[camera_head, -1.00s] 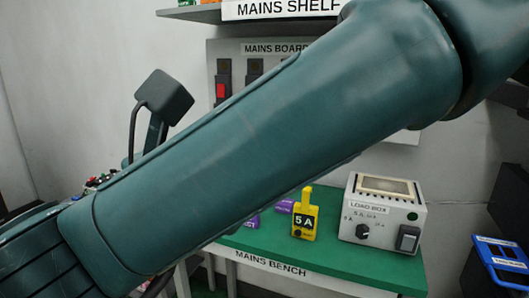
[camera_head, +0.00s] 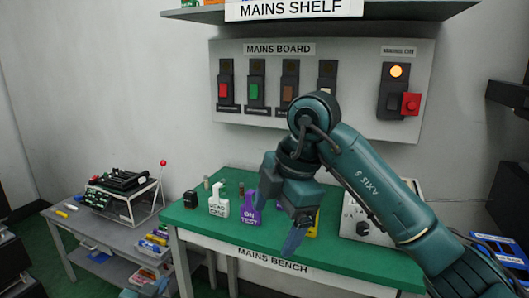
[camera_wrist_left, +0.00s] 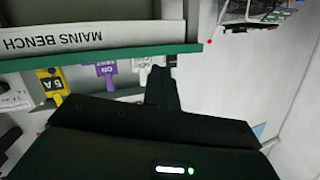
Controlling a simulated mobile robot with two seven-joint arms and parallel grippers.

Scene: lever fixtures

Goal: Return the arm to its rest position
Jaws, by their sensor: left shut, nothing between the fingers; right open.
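My right gripper (camera_head: 294,236) hangs in front of the green-topped bench (camera_head: 345,268) in the head view. Its arm comes in from the lower right, with the wrist bent down and the fingers pointing downward. Its fingers overlap in this view and hold nothing that I can see. My left gripper (camera_wrist_left: 162,80) shows dark at the bottom middle of the left wrist view. Its fingers are together and empty, apart from the bench. That view is upside down and shows the bench front (camera_wrist_left: 120,50) with the tags beyond the fingers.
A white tag (camera_head: 218,207), a purple tag (camera_head: 248,213) and a partly hidden yellow tag (camera_wrist_left: 52,84) stand on the bench. The load box (camera_head: 352,217) is partly behind my right arm. The mains board (camera_head: 350,60) has an orange lamp (camera_head: 396,71) lit. A grey side table (camera_head: 75,222) stands left.

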